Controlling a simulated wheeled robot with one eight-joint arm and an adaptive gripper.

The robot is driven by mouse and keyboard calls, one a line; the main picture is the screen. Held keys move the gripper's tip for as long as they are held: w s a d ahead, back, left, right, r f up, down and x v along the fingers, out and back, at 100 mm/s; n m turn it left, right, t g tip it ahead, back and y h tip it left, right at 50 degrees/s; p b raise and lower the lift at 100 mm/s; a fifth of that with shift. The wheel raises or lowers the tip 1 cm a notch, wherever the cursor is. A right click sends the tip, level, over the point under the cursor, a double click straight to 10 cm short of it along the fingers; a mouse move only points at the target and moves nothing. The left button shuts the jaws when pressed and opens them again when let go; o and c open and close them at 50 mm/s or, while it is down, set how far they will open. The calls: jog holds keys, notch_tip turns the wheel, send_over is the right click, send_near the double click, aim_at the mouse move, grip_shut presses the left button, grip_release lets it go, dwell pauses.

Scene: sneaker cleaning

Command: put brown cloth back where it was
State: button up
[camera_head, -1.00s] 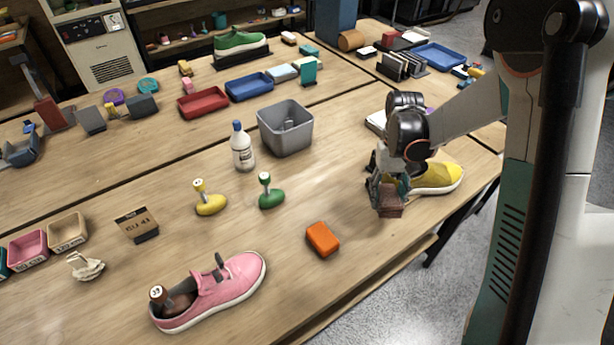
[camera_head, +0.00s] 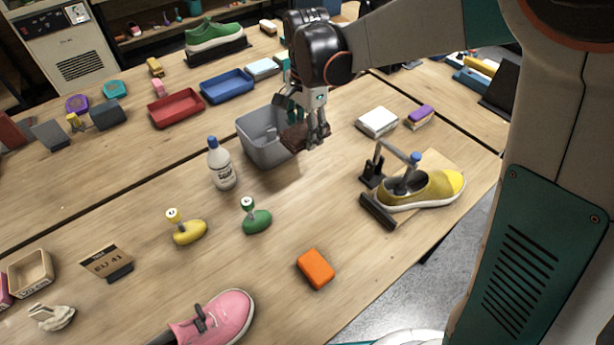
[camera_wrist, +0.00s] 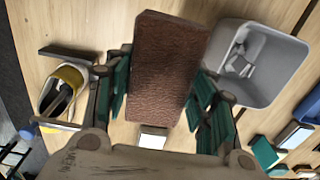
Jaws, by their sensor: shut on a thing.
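The brown cloth (camera_wrist: 168,68) looks like a flat, textured brown block in the wrist view. My gripper (camera_wrist: 158,105) is shut on it, with green finger pads on both sides. In the head view the cloth (camera_head: 303,138) hangs under my gripper (camera_head: 308,122), beside the right rim of the grey bin (camera_head: 249,144) and above the table. In the wrist view the bin (camera_wrist: 292,75) lies to the right of the cloth. I cannot tell whether the cloth touches the bin's rim in the head view.
A yellow sneaker (camera_head: 425,190) stands on a holder at the right. A white block (camera_head: 377,121) and a purple-topped sponge (camera_head: 419,116) lie behind it. A white bottle (camera_head: 221,165) stands left of the bin. An orange block (camera_head: 315,268) lies in front; bare table surrounds it.

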aim_at(306, 187)
notch_tip(306, 187, down, 20)
jog(key=b, duration=0.6)
jog(key=shift+r, duration=0.15)
jog(key=o, duration=1.1)
notch_tip(306, 187, up, 12)
jog(key=p, duration=0.3)
jog(key=shift+p, duration=0.35)
